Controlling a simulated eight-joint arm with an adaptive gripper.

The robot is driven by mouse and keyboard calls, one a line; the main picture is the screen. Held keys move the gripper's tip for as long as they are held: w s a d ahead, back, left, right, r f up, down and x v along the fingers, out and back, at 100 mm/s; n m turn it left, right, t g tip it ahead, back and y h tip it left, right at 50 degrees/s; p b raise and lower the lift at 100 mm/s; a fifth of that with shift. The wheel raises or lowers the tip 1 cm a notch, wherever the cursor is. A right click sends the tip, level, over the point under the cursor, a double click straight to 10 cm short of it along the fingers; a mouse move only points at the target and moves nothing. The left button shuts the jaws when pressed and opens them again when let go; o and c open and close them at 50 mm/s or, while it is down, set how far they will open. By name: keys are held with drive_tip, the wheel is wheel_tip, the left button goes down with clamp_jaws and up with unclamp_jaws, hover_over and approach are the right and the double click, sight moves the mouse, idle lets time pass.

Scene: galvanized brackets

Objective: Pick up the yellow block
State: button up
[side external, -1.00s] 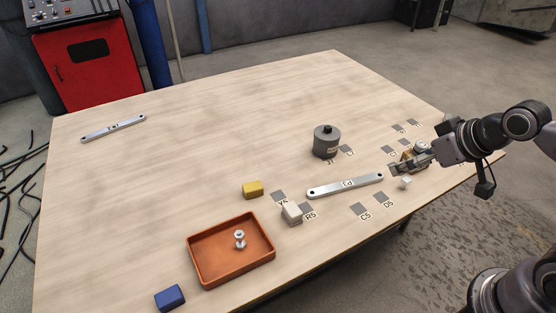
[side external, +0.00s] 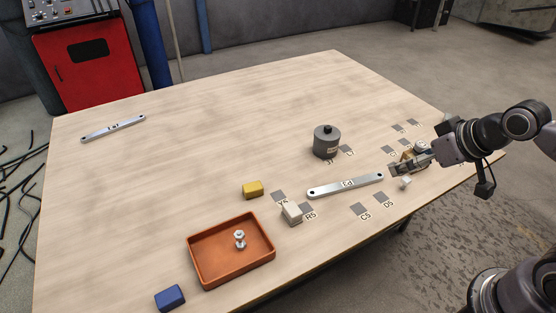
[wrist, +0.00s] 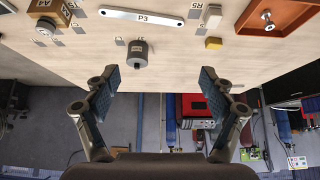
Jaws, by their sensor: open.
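The yellow block (side external: 253,189) lies on the wooden table just behind the orange tray, left of the light grey block. It also shows in the wrist view (wrist: 214,43), toward the upper right, beyond my right-hand finger. My gripper (wrist: 160,77) is open, with both fingers spread and nothing between them. In the side view my gripper (side external: 394,169) is at the right end of the table, well apart from the yellow block, with the long silver bar (side external: 345,186) lying between them.
The orange tray (side external: 201,268) holds an upright bolt (side external: 239,239). A light grey block (side external: 291,212), a dark grey cylinder (side external: 327,141) and a blue block (side external: 170,297) stand on the table. A tan box (side external: 407,154) is close by my gripper. The table's left and back are mostly clear.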

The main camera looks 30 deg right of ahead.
drive_tip(key=m+g, duration=0.2)
drive_tip(key=g, duration=0.1)
hover_over(253, 187)
drive_tip(key=s, duration=0.2)
drive_tip(key=shift+h, duration=0.3)
drive_tip(key=f, duration=2.2)
drive_tip(key=shift+w+f, duration=0.25)
drive_tip(key=shift+f, duration=0.05)
drive_tip(key=shift+s+x, duration=0.1)
drive_tip(key=shift+x, duration=1.2)
drive_tip(key=shift+s+x, duration=0.15)
drive_tip(key=shift+x, duration=1.2)
drive_tip(key=shift+a+f, duration=0.1)
